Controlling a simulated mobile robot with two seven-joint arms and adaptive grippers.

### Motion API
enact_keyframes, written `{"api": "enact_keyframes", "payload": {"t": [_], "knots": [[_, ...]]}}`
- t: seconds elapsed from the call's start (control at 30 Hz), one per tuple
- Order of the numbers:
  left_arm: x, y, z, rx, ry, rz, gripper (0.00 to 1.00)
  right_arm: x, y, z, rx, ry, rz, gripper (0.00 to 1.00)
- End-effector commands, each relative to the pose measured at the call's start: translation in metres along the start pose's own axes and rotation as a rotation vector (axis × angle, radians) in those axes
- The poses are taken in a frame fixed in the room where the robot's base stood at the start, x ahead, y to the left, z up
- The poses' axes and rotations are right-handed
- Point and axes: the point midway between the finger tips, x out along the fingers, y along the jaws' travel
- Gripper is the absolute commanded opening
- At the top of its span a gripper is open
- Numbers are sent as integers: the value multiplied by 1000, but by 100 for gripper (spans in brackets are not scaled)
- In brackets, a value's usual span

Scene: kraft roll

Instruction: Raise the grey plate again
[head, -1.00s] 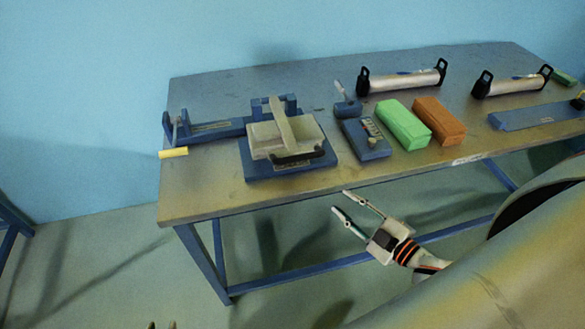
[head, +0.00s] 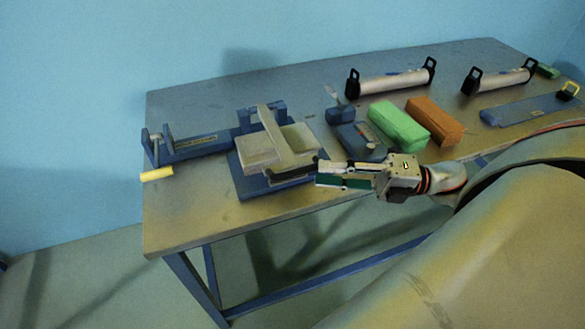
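The grey plate (head: 258,152) lies low and roughly flat over the blue base (head: 256,191) of the press at the left of the table, in the head view. A pale arm (head: 275,131) crosses over it, and a dark handle (head: 288,176) runs along its front edge. My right gripper (head: 318,173) is at the right end of this handle, fingers pointing left. Its two fingers are apart, with the handle's end close to the tips. I cannot tell whether they touch it. My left gripper is not in view.
A green block (head: 398,125) and an orange block (head: 435,121) lie behind my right gripper. A small blue device (head: 357,139) is partly hidden by it. Silver rollers (head: 391,83) stand at the back.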

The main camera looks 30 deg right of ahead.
Motion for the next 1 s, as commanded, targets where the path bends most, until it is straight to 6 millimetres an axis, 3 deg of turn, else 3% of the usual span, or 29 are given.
{"api": "enact_keyframes", "payload": {"t": [0.4,0.83,0.93,1.0], "knots": [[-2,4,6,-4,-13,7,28,59,2,1,0,-1,3,28],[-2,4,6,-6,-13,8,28,68,1,1,3,-3,1,28],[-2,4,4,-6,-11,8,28,68,1,1,3,-3,1,2],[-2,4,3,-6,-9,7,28,68,1,1,3,-3,1,0]]}}
